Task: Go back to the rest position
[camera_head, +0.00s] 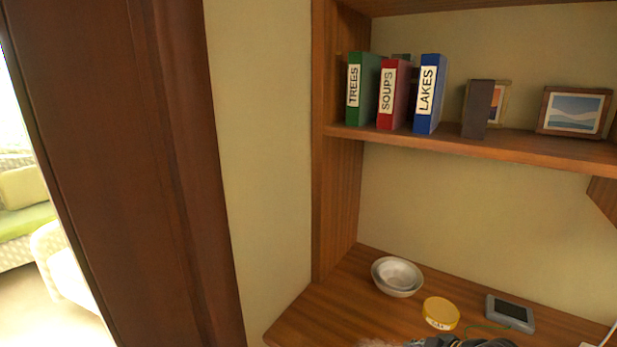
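I cannot make out either of my grippers for certain. A dark grey and black shape (460,342) is cut off by the bottom edge, in front of the yellow round tin (441,313). Too little of it shows to tell whether it is part of my arm or a thing on the desk. Nothing is visibly held.
A wooden desk (330,300) carries stacked pale bowls (397,276) and a grey device with a dark screen (510,313). The shelf (560,150) above holds green (362,90), red (393,95) and blue (429,95) binders and picture frames (574,111). Dark wood (120,150) stands left.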

